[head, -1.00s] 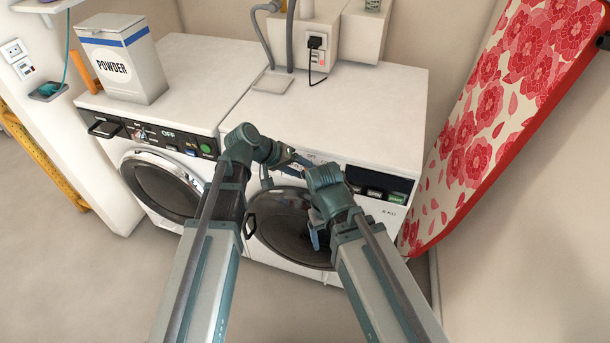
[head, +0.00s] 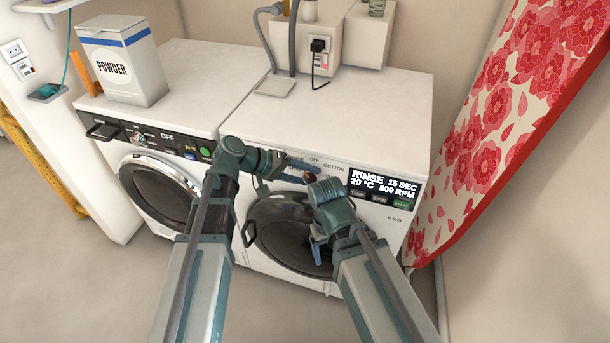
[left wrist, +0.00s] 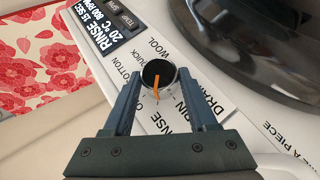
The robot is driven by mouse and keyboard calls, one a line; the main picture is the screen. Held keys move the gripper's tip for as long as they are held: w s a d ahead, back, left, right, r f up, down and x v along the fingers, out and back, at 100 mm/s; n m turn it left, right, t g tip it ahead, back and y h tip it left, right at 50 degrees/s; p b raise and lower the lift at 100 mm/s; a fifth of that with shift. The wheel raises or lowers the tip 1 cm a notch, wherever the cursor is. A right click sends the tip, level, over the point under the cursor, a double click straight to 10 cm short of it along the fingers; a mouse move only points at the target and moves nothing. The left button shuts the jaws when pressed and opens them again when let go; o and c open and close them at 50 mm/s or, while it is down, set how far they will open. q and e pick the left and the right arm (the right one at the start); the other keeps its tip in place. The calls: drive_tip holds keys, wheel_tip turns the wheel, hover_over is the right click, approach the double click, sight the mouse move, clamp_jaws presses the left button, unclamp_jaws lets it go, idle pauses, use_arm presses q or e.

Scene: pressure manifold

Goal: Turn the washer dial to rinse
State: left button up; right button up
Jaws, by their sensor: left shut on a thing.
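The washer (head: 390,100) is the right-hand white machine. Its display (head: 384,184) is lit and reads RINSE, 15 SEC, 20 °C, 800 RPM. The round dial (left wrist: 158,74), dark-faced with an orange pointer, shows in the left wrist view between my left fingers. The pointer points down in that picture, towards the labels near my gripper, which are partly hidden. My left gripper (left wrist: 159,76) is shut on the dial. It also shows at the washer's panel in the head view (head: 292,172). My right gripper (head: 318,240) hangs before the washer door; its jaws are unclear.
A second machine (head: 165,135) with a display reading OFF stands at the left, with a powder box (head: 122,62) on top. A floral ironing board (head: 490,110) leans at the right. The washer's round door (head: 285,235) is below my arms. The washer's top is mostly clear.

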use_arm(q)
drive_tip(key=o, duration=1.4)
drive_tip(key=shift+c, duration=0.2)
drive_tip(key=shift+a, duration=0.1)
drive_tip(key=shift+s+a+r+p, duration=0.1)
drive_tip(key=shift+a+r+p, duration=0.15)
drive_tip(key=shift+r+p, duration=0.1)
drive_tip(key=p+v, duration=0.7)
drive_tip(key=v, duration=0.6)
drive_tip(key=shift+f, duration=0.2)
drive_tip(key=shift+f, duration=0.1)
